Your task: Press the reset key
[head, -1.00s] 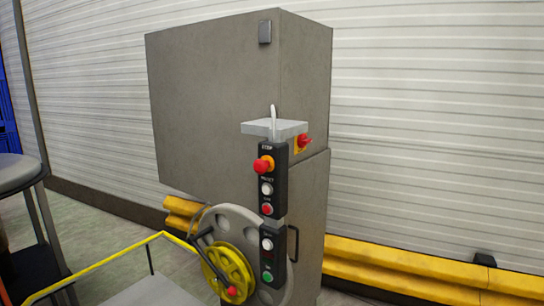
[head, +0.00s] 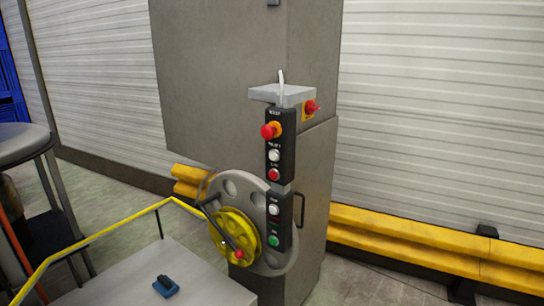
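A black control box (head: 281,150) hangs on the front of the tall grey cabinet (head: 225,80). Near its top is a red mushroom stop button (head: 268,131) on an orange collar. Right below it is a white round button (head: 274,155) under a small blurred label that looks like "RESET". A red round button (head: 274,174) is under that. A lower black box (head: 279,222) carries another white button (head: 273,210) and a green button (head: 274,240). Neither of my grippers shows in the head view.
A yellow handwheel (head: 232,234) with a dark crank sits left of the lower box. A yellow rail (head: 110,235) borders a grey platform (head: 205,288) bearing a small blue-and-black object (head: 166,286). A grey-topped stand (head: 22,140) is at left; yellow barriers (head: 400,250) line the wall.

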